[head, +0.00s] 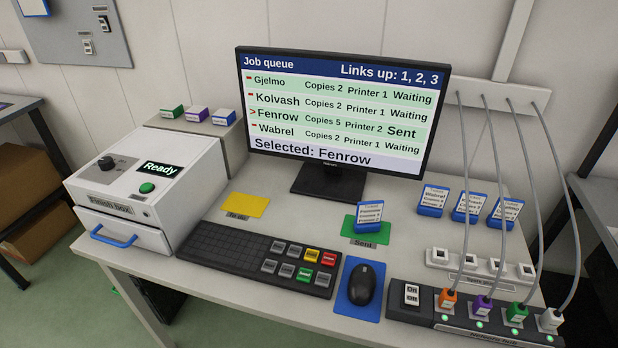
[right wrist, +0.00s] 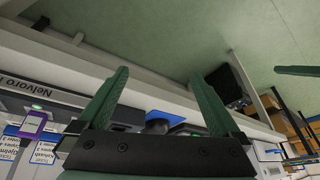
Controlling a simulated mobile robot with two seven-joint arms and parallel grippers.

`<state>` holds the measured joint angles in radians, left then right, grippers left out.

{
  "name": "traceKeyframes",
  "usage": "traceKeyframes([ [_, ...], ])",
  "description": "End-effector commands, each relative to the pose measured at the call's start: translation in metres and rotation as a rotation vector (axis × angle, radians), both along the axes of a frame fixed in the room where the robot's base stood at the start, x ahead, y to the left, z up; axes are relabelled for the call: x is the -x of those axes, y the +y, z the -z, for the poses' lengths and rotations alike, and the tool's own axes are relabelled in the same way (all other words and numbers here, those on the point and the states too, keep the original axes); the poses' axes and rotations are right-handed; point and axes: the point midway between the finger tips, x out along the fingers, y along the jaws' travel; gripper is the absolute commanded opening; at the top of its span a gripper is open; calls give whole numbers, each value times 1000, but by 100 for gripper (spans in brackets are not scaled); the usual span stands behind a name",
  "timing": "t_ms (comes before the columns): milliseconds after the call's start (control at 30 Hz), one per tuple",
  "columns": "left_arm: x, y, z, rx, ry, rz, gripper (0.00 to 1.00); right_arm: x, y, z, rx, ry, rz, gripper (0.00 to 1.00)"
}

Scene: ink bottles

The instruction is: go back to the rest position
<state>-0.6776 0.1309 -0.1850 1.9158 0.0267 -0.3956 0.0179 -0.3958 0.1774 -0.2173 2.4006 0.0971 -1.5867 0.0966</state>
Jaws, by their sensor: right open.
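My right gripper (right wrist: 160,74) is open and empty in the right wrist view, its two dark green fingers spread wide apart. It is above the floor and front edge of the desk, touching nothing that I can see. Neither gripper shows in the head view. The monitor (head: 330,115) shows a job queue with Fenrow selected and marked Sent. A blue holder with a card (head: 368,217) stands on the green mat (head: 377,237). The yellow mat (head: 246,206) is bare.
The finish box (head: 150,190) reads Ready, its drawer shut. The keyboard (head: 255,258), mouse (head: 361,284) and cable hub (head: 470,317) line the desk front. Several blue card holders (head: 468,207) stand at right. A dark green bar (right wrist: 296,70) of unclear identity enters the right wrist view.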

Motion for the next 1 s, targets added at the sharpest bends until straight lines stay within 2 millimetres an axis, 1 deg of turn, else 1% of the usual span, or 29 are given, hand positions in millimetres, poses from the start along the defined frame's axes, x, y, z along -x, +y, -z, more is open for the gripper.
traceKeyframes([
  [33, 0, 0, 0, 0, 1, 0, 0, 15, -10, 4, 20, 20, 19, 100],
  [100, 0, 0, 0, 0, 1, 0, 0, 32, -25, 7, 57, 41, 39, 100],
  [167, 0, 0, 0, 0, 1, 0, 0, 47, -37, 9, 91, 60, 54, 100],
  [200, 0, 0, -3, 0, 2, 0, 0, 48, -40, 10, 100, 53, 54, 100],
  [300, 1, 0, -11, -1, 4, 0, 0, 31, -32, 19, 75, -14, 44, 100],
  [400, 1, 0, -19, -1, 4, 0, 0, 20, -25, 29, 49, -79, 38, 100],
  [600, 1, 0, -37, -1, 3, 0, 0, 5, -9, 50, -14, -229, 32, 100],
  [833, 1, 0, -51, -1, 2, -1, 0, 3, 3, 64, -76, -381, 34, 100],
  [1000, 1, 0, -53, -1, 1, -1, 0, 3, 5, 66, -86, -408, 34, 100],
])
